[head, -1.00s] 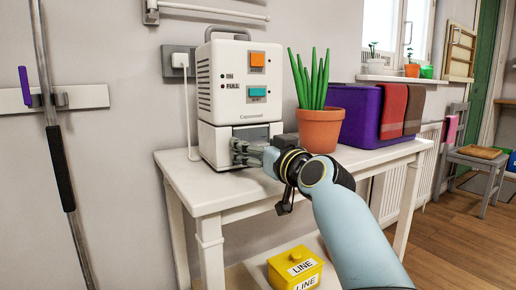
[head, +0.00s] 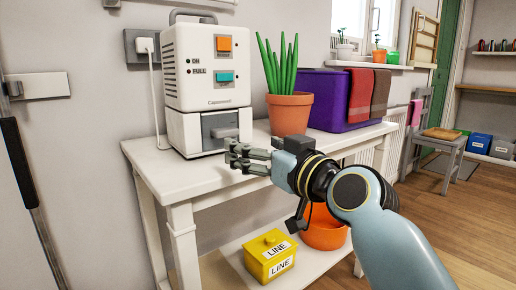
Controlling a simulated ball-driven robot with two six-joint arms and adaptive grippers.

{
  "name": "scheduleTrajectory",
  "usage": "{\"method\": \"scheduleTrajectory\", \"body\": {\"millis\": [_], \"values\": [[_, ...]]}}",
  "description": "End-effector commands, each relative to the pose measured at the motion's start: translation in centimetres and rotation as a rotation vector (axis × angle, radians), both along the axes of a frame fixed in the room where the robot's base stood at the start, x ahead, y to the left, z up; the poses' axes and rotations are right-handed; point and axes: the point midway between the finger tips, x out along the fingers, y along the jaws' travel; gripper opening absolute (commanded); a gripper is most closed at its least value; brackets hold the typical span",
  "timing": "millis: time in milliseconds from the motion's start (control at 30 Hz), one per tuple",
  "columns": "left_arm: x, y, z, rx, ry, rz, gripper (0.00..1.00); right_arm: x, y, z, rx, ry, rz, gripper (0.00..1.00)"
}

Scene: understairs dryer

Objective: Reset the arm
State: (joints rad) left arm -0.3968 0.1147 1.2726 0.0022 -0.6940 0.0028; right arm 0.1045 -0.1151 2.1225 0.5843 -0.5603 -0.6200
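My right arm comes in from the lower right. Its gripper (head: 231,156) is in front of the white dehumidifier-like machine (head: 208,75), near the front edge of the white table (head: 165,180). The fingers look spread, with nothing seen between them. The machine stands upright on the table, with an orange and a teal button on its front. The grey panel with a handle (head: 222,126) low on its front is in plain view, and the fingertips appear apart from it. My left gripper is not in view.
A potted plant (head: 289,113) and a purple bin (head: 325,98) with red and brown cloths stand on the table. A chair (head: 437,140) stands at the right; floor is open there.

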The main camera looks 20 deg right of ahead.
Motion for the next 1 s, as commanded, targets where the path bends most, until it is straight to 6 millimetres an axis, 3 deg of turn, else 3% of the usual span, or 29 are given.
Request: {"method": "scheduleTrajectory", "body": {"millis": [467,567,667,767,867,1000], "values": [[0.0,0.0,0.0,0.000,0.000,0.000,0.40,-0.3,-0.1,0.0,0.000,0.001,0.000,0.79],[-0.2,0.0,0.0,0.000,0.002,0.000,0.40,-0.9,-0.2,-1.6,-0.005,0.031,0.000,0.79],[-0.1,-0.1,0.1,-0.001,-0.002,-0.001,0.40,-2.5,-0.5,-6.0,-0.032,0.117,0.004,0.79],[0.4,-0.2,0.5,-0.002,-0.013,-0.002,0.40,-4.7,-1.1,-13.0,-0.091,0.260,0.007,0.79],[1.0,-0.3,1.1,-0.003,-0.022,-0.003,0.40,-8.2,-2.1,-20.7,-0.146,0.435,0.012,0.79],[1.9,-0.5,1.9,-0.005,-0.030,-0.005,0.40,-14.8,-3.9,-30.5,-0.209,0.687,0.011,0.79]]}}
